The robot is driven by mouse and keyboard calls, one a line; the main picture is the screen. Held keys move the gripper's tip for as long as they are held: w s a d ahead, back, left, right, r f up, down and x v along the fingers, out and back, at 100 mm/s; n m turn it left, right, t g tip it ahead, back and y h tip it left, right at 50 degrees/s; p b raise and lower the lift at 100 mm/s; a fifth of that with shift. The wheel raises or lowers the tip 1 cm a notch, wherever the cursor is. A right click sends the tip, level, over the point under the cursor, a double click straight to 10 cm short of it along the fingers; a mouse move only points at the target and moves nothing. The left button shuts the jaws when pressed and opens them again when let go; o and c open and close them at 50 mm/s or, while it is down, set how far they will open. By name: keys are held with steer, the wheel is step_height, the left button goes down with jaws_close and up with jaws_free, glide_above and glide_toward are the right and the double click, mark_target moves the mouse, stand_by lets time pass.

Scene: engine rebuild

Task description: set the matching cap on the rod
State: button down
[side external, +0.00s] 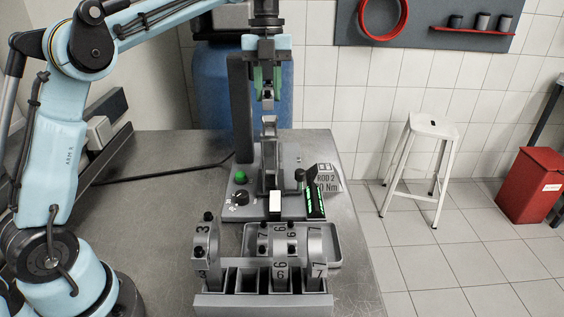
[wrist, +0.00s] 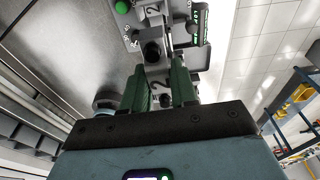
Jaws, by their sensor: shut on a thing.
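My gripper (side external: 267,92) is above the fixture, its green fingers shut on a small grey cap. In the wrist view the cap (wrist: 160,80), marked 2, sits between the fingers (wrist: 161,92). The grey rod (side external: 269,130) stands upright in the fixture (side external: 290,160), below the cap. A 2 also shows on the rod in the wrist view (wrist: 152,12). A tag (side external: 328,180) reading ROD 2 is beside the fixture. Whether the cap touches the rod is hard to tell; there seems to be a small gap.
A slotted rack (side external: 262,304) at the front holds several numbered caps, with 3, 6 and 7 legible. A shallow grey tray (side external: 332,243) lies behind it. A green button (side external: 240,177) and dark knob (side external: 240,198) are on the fixture base. The fixture's dark column (side external: 241,110) rises close to my gripper.

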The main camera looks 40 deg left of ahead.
steer(key=shift+f, duration=2.15)
steer(key=shift+f, duration=0.5)
stand_by(1.0)
steer(key=shift+r, duration=2.65)
steer(key=shift+f, duration=0.15)
steer(key=shift+f, duration=1.95)
steer(key=shift+f, duration=0.5)
